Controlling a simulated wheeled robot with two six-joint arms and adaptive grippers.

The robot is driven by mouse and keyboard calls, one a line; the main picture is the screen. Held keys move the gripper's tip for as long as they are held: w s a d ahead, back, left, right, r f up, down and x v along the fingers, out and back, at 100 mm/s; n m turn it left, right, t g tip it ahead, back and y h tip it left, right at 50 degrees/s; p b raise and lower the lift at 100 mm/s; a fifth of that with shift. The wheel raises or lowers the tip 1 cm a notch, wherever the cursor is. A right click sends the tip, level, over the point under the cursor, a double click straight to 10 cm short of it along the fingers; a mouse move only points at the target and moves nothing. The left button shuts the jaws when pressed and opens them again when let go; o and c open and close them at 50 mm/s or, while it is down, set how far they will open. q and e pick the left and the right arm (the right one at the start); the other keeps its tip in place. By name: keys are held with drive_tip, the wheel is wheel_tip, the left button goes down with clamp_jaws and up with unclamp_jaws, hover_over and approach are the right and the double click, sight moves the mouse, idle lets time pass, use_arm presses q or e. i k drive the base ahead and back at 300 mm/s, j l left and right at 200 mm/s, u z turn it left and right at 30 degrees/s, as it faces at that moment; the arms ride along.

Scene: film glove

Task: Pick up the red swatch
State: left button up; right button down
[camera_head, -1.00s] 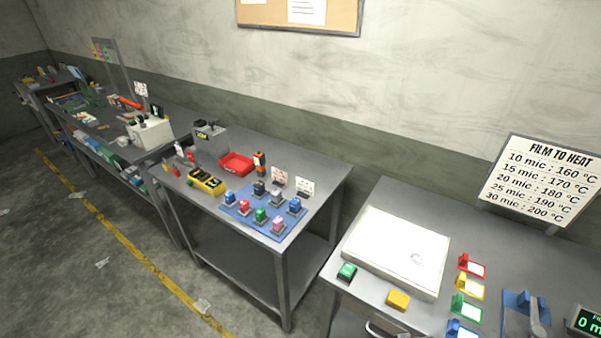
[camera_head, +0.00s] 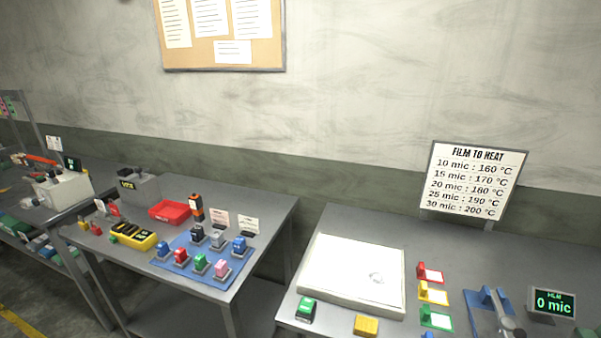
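The red swatch (camera_head: 430,273) lies on the right-hand table, right of a white panel (camera_head: 352,272). It looks like a white card with a red edge and a red upright tab. It is at the back of a column with a yellow swatch (camera_head: 433,293) and a green swatch (camera_head: 436,318) in front of it. A blue piece at the bottom edge is mostly cut off. Neither of my grippers shows in the head view.
The right table also holds a green-topped block (camera_head: 306,309), a yellow block (camera_head: 366,326), a blue-based device (camera_head: 489,300) and a display reading 0 mic (camera_head: 553,303). A film-to-heat sign (camera_head: 476,180) stands behind. A gap separates it from the left table, with a red tray (camera_head: 169,212) and a blue mat (camera_head: 183,262).

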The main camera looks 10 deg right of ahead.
sight(423, 273)
drive_tip(key=z, duration=1.45)
